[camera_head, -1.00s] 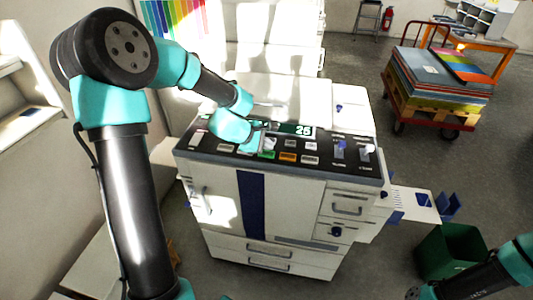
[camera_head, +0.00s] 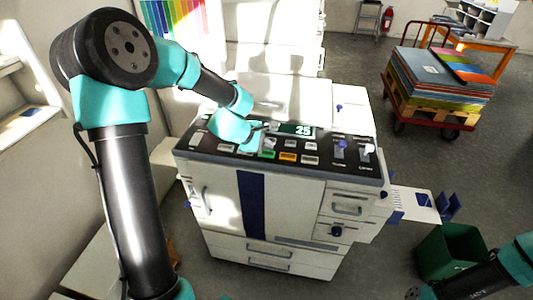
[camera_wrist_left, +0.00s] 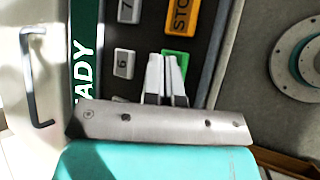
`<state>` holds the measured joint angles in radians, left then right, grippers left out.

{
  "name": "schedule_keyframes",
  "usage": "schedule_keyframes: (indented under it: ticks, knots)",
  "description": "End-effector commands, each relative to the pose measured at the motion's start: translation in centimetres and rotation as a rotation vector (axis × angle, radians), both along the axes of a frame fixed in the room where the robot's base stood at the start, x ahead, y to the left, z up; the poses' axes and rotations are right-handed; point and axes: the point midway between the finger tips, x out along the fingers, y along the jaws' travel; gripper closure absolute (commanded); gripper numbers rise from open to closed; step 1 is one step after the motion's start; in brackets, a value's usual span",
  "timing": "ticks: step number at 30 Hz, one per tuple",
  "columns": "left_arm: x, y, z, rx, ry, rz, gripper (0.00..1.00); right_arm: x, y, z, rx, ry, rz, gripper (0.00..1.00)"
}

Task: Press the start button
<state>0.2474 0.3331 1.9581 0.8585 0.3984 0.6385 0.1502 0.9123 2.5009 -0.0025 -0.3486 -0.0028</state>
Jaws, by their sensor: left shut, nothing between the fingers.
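The light grey copier-like machine (camera_head: 222,182) has a dark sloping control panel with several keys and a display (camera_head: 303,131) reading 25. A green button (camera_head: 268,154) sits near the panel's front edge, left of an orange one (camera_head: 288,157). In the left wrist view the green button (camera_wrist_left: 178,57) lies just beyond my shut fingertips (camera_wrist_left: 165,62), partly hidden by them. The orange button there (camera_wrist_left: 182,17) reads STO, cut off. My left gripper (camera_head: 263,145) is shut and empty, over the panel by the green button. Whether it touches cannot be told.
A number key 6 (camera_wrist_left: 123,63) lies left of the fingertips in the left wrist view. A cart with stacked boards (camera_head: 430,78) stands at the back right. A green bin (camera_head: 452,252) stands on the floor at right. Part of my right arm shows at lower right.

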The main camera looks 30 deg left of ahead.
Motion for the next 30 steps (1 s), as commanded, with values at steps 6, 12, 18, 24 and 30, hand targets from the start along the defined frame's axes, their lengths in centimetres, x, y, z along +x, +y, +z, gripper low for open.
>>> schedule_keyframes:
  ticks: [6, 12, 18, 24, 30]
  knots:
    - [0.00, 0.00, 0.00, 0.000, 0.000, 0.000, 1.00, 0.00, 0.00, 0.00, 0.000, 0.000, 0.000, 0.57]
    - [-0.01, 0.01, -0.36, -0.001, 0.001, 0.000, 1.00, 0.00, 0.00, 0.00, 0.000, 0.000, 0.000, 0.57]
    - [-0.01, 0.02, -0.88, -0.001, 0.001, 0.000, 1.00, 0.00, 0.00, 0.00, 0.000, 0.000, 0.000, 0.57]
    - [0.00, 0.00, -0.88, 0.000, 0.000, 0.000, 1.00, 0.00, 0.00, 0.00, 0.000, 0.000, 0.000, 0.57]
    - [-0.01, 0.00, -0.91, 0.000, 0.000, 0.000, 1.00, 0.00, 0.00, 0.00, 0.000, 0.000, 0.000, 0.57]
